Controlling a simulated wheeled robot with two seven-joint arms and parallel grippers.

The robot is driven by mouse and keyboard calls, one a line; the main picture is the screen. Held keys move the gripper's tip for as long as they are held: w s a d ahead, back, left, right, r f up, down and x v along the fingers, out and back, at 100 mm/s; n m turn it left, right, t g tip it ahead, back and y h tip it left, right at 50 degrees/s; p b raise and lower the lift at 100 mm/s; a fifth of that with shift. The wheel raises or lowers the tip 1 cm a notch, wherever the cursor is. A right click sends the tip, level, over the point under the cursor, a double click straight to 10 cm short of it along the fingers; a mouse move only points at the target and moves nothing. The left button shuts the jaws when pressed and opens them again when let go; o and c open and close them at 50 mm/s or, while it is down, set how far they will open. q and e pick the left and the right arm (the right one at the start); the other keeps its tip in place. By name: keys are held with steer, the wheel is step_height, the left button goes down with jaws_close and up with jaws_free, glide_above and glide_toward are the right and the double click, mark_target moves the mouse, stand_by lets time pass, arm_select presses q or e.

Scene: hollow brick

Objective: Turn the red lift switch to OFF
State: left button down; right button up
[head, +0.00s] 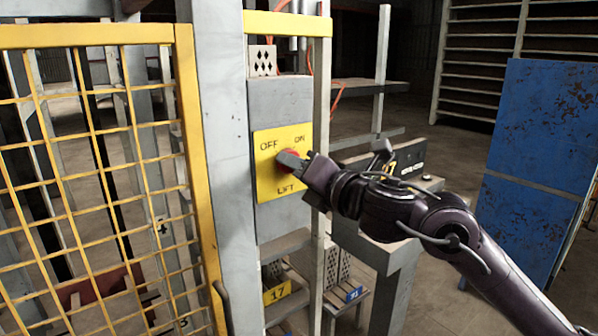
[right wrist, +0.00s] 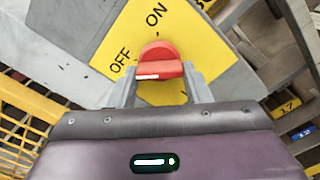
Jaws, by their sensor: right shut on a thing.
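The red lift switch (right wrist: 158,52) sits on a yellow plate (head: 263,187) marked OFF at upper left, ON at upper right and LIFT below. The plate is on a grey box. In the right wrist view the switch's bar lies crosswise between my fingers, and its white mark is at the end on the OFF side. My right gripper (right wrist: 161,88) is shut on the switch, one finger at each end of the bar. In the head view the gripper (head: 291,160) covers much of the switch. My left gripper is not in view.
A grey post (head: 213,130) and a yellow mesh gate (head: 186,150) stand left of the box (head: 280,98). A thin upright (head: 321,95) stands close on its right. A grey bench (head: 385,250) is below my right arm. A blue panel (head: 535,130) stands at the right.

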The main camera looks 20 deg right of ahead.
steer(key=shift+f, duration=0.1)
steer(key=o, duration=1)
steer(key=b+v, duration=0.2)
steer(key=v, duration=0.5)
steer(key=shift+s+d, duration=0.1)
steer(key=shift+s, duration=0.25)
